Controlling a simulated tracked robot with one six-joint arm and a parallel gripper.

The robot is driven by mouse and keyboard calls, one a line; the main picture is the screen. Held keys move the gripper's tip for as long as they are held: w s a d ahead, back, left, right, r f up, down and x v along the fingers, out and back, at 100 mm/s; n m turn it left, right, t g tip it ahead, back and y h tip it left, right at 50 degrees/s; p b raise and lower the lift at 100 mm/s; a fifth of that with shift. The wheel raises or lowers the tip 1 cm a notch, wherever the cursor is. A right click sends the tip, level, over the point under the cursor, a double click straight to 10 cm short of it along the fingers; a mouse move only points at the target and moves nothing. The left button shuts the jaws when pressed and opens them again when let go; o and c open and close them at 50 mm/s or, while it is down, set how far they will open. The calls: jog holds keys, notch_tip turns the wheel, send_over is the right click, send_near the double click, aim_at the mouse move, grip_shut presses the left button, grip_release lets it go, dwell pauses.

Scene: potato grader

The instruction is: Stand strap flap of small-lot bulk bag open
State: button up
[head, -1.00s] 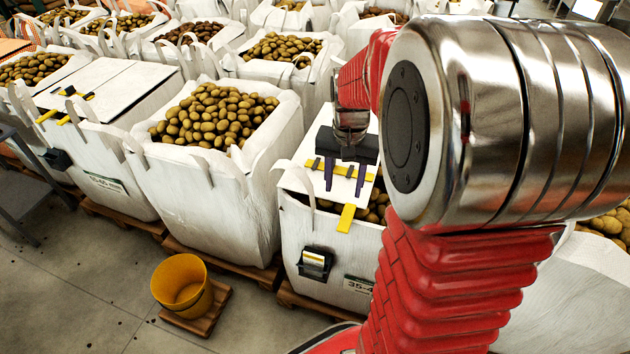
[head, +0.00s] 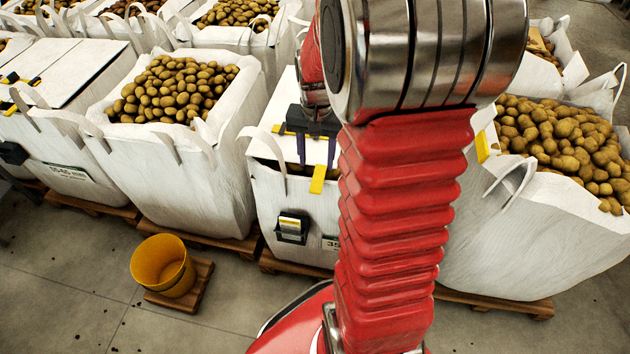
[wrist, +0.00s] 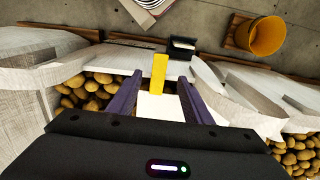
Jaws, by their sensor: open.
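The small-lot bulk bag (head: 268,205) is white, with a number label partly hidden by my arm. A pale flap (head: 287,98) lies over its top, with dark and yellow strips. A yellow strap (head: 318,180) hangs from its front edge. My gripper (head: 316,163) is open, with its two purple fingers pointing down at the flap's front part. In the wrist view, the fingers (wrist: 161,78) stand on either side of the white flap (wrist: 160,108) and yellow strap (wrist: 158,72), with nothing gripped. Potatoes (wrist: 88,92) show beside the flap. I cannot tell whether the fingers touch it.
A full potato bag (head: 180,190) stands at left and another (head: 540,230) at right. A black holder (head: 292,227) is on the small-lot bag's front. A yellow bucket (head: 163,266) stands on a small wooden board.

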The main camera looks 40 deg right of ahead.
aim_at(316, 187)
notch_tip(316, 187, down, 10)
jog(key=shift+r, duration=0.2)
jog(key=shift+c, duration=0.6)
grip_shut()
jog(key=shift+a, duration=0.2)
jog(key=shift+d, duration=0.15)
